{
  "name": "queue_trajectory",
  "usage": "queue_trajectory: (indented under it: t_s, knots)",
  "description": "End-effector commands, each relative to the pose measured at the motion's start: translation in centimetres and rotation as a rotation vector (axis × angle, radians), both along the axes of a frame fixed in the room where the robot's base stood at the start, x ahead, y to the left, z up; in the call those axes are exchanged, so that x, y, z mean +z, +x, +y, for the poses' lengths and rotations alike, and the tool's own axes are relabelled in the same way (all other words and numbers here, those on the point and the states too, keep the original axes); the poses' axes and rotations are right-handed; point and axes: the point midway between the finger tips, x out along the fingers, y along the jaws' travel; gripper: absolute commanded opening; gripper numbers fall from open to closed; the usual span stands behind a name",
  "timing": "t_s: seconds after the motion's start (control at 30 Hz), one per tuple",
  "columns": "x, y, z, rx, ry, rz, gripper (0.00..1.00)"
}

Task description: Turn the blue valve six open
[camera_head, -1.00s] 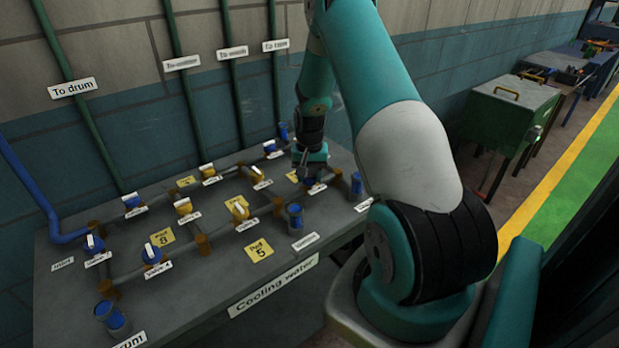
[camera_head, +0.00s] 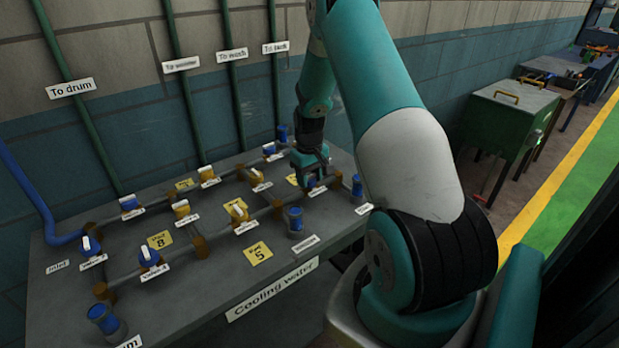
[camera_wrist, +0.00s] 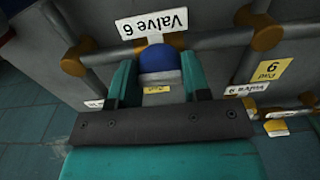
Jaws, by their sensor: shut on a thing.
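The blue valve six (camera_wrist: 158,60) shows in the wrist view as a rounded blue body on a grey pipe, right below its white "Valve 6" label (camera_wrist: 152,24). My gripper (camera_wrist: 158,88) has its two teal fingers on either side of the valve's pale handle and is shut on it. In the head view my gripper (camera_head: 312,176) reaches down onto the valve at the right end of the pipe bench. There the valve is mostly hidden by the gripper, and the exact angle of its handle cannot be told.
The grey bench (camera_head: 200,285) carries pipes, several other blue and yellow valves, and yellow pad labels. Blue cups (camera_head: 295,220) stand along its edges. The "Cooling water" sign (camera_head: 272,288) is on the front edge. A green cabinet (camera_head: 508,125) stands to the right.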

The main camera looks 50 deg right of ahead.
Motion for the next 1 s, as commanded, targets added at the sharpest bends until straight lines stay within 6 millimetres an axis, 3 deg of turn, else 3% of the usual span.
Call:
queue_trajectory:
  t_s: [0.5, 0.53, 0.6, 1.0]
  knots:
    - [0.11, 0.1, -0.02, 0.018, -0.001, -0.003, 0.2]
    - [0.11, 0.1, -0.02, 0.018, -0.001, -0.003, 0.51]
    - [0.1, 0.09, -0.02, 0.018, -0.001, -0.003, 0.67]
    - [0.66, 0.07, -0.04, 0.016, -0.001, -0.002, 0.69]
